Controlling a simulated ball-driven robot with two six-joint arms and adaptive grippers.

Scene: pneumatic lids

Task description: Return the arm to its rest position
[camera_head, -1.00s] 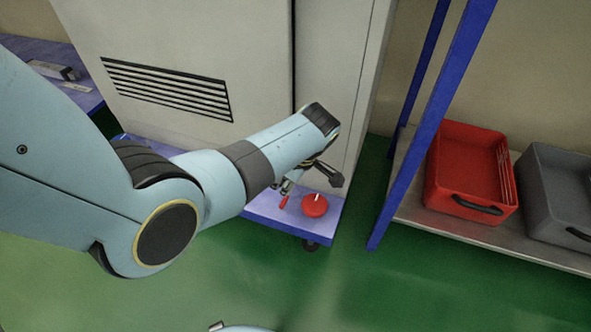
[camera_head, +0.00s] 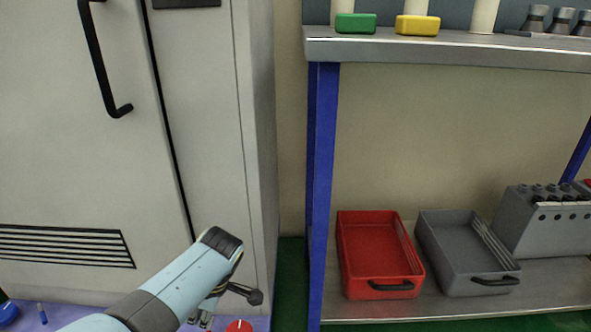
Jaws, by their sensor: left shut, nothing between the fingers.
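My left arm (camera_head: 170,292) comes in from the lower left, light blue with dark bands. Its wrist end is in front of the lower right part of the pale cabinet (camera_head: 205,120). My left gripper (camera_head: 203,321) hangs below the wrist near the bottom edge of the view. It is small, partly hidden and cut off, and it is shut with nothing in it. A red round part (camera_head: 239,326) shows just right of the gripper on the blue-violet surface (camera_head: 262,323), apart from it as far as I can tell. My right gripper is out of view.
A shelf rack with a blue post (camera_head: 322,190) stands right of the arm. Its lower shelf holds a red crate (camera_head: 376,228), a grey crate (camera_head: 447,265) and a grey block unit (camera_head: 552,222). Green (camera_head: 356,23) and yellow (camera_head: 417,26) parts stand above.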

